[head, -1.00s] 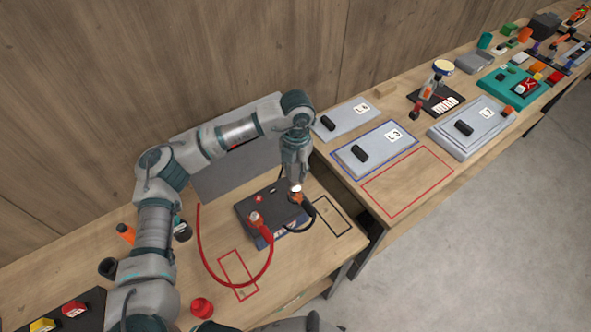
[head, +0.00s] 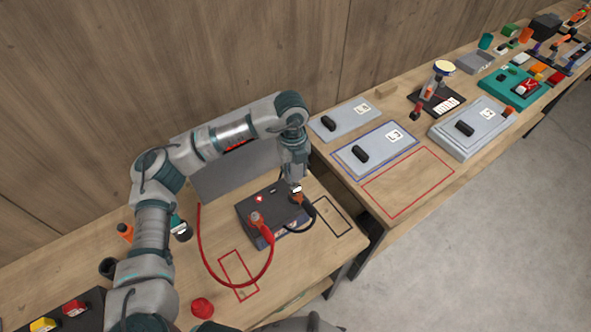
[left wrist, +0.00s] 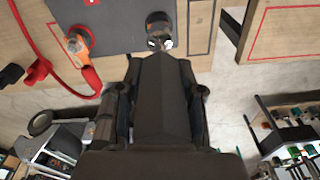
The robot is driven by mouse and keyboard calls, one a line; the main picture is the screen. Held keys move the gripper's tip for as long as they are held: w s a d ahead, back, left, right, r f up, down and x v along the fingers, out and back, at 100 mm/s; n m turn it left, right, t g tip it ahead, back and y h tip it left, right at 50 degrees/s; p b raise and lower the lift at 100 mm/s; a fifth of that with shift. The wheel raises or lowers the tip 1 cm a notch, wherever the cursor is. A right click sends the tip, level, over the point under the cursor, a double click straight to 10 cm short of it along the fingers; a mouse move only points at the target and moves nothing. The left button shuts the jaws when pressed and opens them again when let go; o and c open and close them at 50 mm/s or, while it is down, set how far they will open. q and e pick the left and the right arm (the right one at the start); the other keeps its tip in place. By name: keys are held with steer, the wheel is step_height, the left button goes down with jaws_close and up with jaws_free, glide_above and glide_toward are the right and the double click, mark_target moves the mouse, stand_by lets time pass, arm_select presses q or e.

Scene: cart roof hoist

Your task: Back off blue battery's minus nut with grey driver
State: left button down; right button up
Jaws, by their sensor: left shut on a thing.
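In the wrist view the gripper (left wrist: 160,90) is shut on a dark grey body, apparently the grey driver (left wrist: 165,100). The driver's tip and the nut are largely hidden. My right gripper is not visible.
A red cable (head: 271,262) loops from the plus terminal (head: 255,218) over the bench front. A grey panel (head: 220,175) stands behind the battery. A red cap (head: 202,307) sits at the front. The adjoining bench holds grey plates (head: 375,148); a red-outlined area (head: 408,183) there is clear.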

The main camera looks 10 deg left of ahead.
arm_select(q)
steer(key=shift+r, duration=0.15)
steer(key=shift+r+p, duration=0.9)
steer(key=shift+r, duration=0.5)
steer(key=shift+f, duration=0.1)
steer(key=m, duration=0.6)
steer(key=shift+w, duration=0.1)
steer(key=m, duration=0.7)
steer(key=shift+d+y, duration=0.15)
steer(key=shift+y, duration=0.25)
steer(key=m, duration=1.2)
steer(key=shift+y, duration=0.3)
